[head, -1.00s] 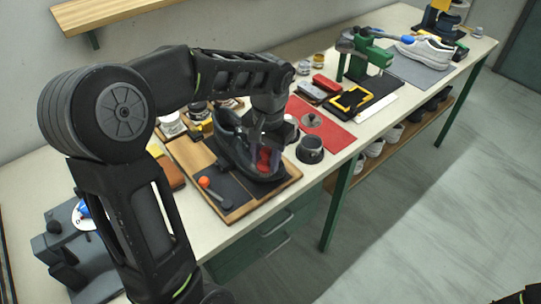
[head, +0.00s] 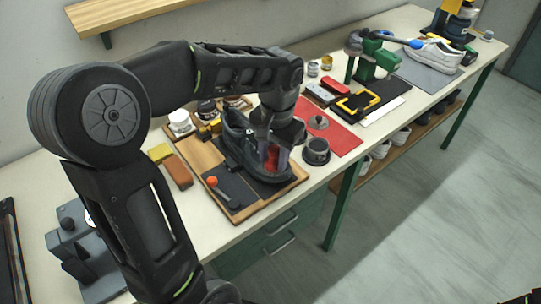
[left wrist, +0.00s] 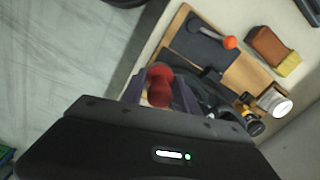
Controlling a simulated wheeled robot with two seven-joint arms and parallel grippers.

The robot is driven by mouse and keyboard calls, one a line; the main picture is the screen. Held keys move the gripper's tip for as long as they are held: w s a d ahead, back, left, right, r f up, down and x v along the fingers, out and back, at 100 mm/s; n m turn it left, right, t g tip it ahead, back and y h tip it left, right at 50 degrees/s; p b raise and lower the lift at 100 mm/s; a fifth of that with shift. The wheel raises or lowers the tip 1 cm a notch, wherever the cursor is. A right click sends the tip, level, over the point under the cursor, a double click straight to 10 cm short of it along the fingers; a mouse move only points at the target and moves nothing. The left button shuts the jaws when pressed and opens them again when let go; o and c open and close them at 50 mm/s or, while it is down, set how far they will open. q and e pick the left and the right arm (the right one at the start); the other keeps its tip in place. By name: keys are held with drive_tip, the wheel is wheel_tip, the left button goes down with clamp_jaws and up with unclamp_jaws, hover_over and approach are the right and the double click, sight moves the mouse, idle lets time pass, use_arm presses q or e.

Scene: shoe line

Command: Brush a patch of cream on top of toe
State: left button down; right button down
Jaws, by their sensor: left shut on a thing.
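A dark shoe (head: 236,132) stands on a wooden board (head: 203,158) with dark pads, its front end towards the front right. My left gripper (head: 268,148) points down over the front part of the shoe and is shut on a red-handled tool, probably the brush (head: 272,158). In the left wrist view the red handle (left wrist: 160,85) shows between the fingers. The tool's lower end and the top of the toe are mostly hidden, so I cannot tell whether they touch or whether cream is there. My right gripper does not show.
A black round pot (head: 316,152) stands right of the shoe. An orange-knobbed tool (head: 212,181) lies on the board's front left. White jar (head: 180,122) and brown block (head: 177,172) are behind and left. A red mat (head: 340,138) and green stand (head: 372,62) are further right.

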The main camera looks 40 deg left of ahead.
use_arm(q)
drive_tip(key=shift+s+d+r+p, duration=0.1)
drive_tip(key=shift+d+r+p, duration=0.15)
drive_tip(key=shift+r, duration=0.25)
drive_tip(key=shift+s+d+r+p, duration=0.1)
drive_tip(key=shift+d+r+p, duration=0.1)
drive_tip(key=shift+r, duration=0.25)
drive_tip(key=r+p, duration=0.1)
drive_tip(key=d+r, duration=0.1)
drive_tip(key=shift+s+r+p, duration=0.1)
drive_tip(key=shift+r+p, duration=0.3)
